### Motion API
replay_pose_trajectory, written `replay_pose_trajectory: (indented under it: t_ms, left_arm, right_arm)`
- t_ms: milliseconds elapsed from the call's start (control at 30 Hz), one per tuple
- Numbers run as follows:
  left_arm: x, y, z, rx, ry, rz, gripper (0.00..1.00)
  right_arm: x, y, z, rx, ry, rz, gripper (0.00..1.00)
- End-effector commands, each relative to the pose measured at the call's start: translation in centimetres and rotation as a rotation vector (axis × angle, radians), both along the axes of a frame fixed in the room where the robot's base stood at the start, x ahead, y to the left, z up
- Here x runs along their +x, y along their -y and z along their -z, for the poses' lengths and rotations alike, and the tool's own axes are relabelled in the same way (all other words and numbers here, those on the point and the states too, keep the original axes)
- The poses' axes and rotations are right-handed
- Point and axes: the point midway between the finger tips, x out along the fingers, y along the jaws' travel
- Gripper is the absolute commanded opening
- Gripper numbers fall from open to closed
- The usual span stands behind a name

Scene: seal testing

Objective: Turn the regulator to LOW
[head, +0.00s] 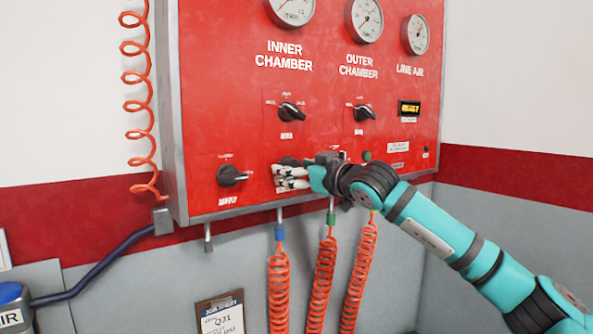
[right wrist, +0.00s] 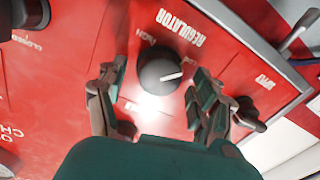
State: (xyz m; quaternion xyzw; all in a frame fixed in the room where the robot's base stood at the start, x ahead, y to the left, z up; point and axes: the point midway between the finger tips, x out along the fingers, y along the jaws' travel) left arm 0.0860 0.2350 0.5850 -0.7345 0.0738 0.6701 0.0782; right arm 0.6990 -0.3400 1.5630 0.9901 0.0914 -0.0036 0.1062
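The regulator (right wrist: 156,74) is a round dark knob on the red panel, with a white pointer mark that points right and slightly up in the right wrist view. The label REGULATOR is printed above it, and a small, partly legible word sits close to its rim. My right gripper (right wrist: 159,76) is open, with one finger on each side of the knob; I see gaps between fingers and knob. In the head view my right gripper (head: 290,178) is at the panel's lower part and hides most of the regulator. My left gripper is not in view.
The red panel (head: 225,60) carries gauges at its top. INNER CHAMBER (head: 291,111) and OUTER CHAMBER (head: 364,112) knobs sit above my gripper, and another dark knob (head: 232,175) is left of it. Orange coiled hoses (head: 279,285) hang below. A clipboard (head: 221,315) is lower down.

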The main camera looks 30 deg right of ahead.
Motion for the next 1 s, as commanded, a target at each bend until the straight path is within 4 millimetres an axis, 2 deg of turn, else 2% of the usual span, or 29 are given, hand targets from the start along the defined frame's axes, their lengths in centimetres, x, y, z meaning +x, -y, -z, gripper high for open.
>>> replay_pose_trajectory:
  t_ms: [267,367,700,833,1000]
  left_arm:
    - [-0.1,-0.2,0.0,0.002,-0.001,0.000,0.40]
    - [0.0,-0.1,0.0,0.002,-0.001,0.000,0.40]
    - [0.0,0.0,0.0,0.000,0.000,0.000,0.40]
    - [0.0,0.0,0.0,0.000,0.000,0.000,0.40]
    - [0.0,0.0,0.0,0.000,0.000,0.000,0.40]
  right_arm:
    - [-0.6,0.2,-0.2,0.000,0.004,0.000,0.68]
    - [-2.0,0.5,-0.3,0.001,0.004,0.002,0.68]
    - [-9.0,1.8,-0.3,-0.002,0.001,0.003,0.68]
    - [-10.7,2.1,-0.3,0.000,0.002,0.003,0.68]
    - [-11.8,2.2,-0.3,0.000,0.001,0.001,0.68]
